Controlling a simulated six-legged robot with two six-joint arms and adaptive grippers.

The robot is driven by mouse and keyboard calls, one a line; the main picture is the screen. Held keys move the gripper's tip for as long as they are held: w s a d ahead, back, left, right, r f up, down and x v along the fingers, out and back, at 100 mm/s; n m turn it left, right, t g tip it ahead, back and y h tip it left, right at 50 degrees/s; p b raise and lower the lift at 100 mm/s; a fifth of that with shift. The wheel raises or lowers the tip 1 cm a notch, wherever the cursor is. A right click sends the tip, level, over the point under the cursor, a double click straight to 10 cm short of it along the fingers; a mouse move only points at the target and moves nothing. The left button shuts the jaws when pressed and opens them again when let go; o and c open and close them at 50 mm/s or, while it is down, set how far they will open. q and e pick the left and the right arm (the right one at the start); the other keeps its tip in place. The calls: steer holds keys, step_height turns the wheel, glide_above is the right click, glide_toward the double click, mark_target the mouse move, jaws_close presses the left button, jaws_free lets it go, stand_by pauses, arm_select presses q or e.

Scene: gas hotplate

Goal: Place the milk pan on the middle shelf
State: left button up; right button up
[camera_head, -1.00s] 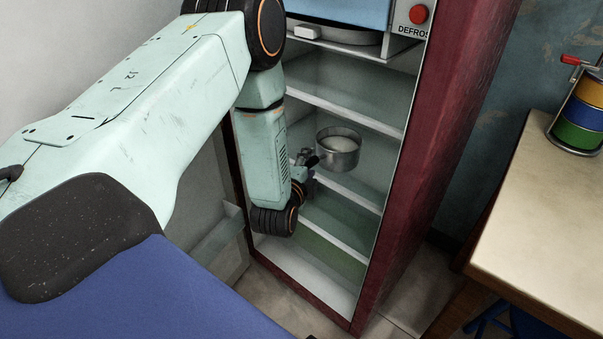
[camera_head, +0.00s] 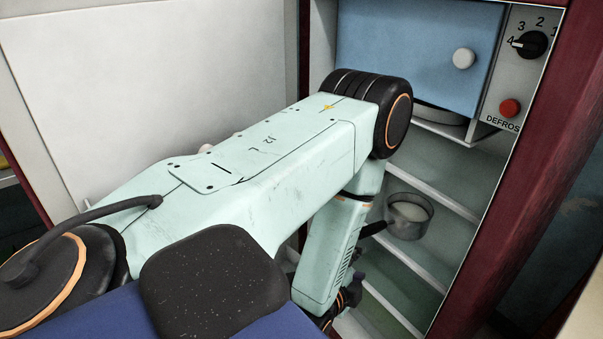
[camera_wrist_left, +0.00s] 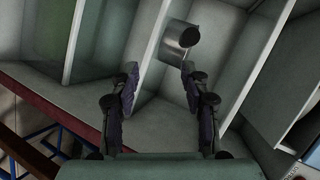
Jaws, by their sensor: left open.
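The grey metal milk pan (camera_head: 409,218), with whitish contents, stands upright inside the open fridge, apparently on the middle shelf (camera_head: 425,266), below the upper shelf edge. Its dark handle (camera_head: 374,228) points left toward the door side. My left gripper (camera_head: 354,288) is below and left of the pan, partly hidden by my forearm. In the left wrist view, the two fingers of my left gripper (camera_wrist_left: 160,72) are spread and empty, with the pan (camera_wrist_left: 181,38) beyond the tips, apart from them. My right gripper is not in view.
The fridge's dark red side wall (camera_head: 530,170) bounds the opening on the right. A blue freezer door (camera_head: 420,55) and a control panel with dial (camera_head: 531,44) and red button (camera_head: 509,107) sit above. The white open door (camera_head: 150,90) is at left.

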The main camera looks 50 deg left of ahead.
arm_select(q)
steer(key=s+d+f+n+g+h, duration=0.3)
steer(key=s+d+f+n+g, duration=0.25)
steer(key=s+f, duration=0.35)
steer(key=s+d+f+n+g, duration=0.1)
steer(key=s+n+g, duration=0.2)
steer(key=s, duration=0.5)
steer(key=s+d+f+n+g+h, duration=0.1)
steer(key=s+d+n+g, duration=0.1)
steer(key=s, duration=0.5)
steer(key=shift+s+f+n+g, duration=0.35)
steer(key=shift+n+g, duration=0.4)
steer(key=shift+g, duration=0.5)
steer(key=shift+a+r, duration=0.1)
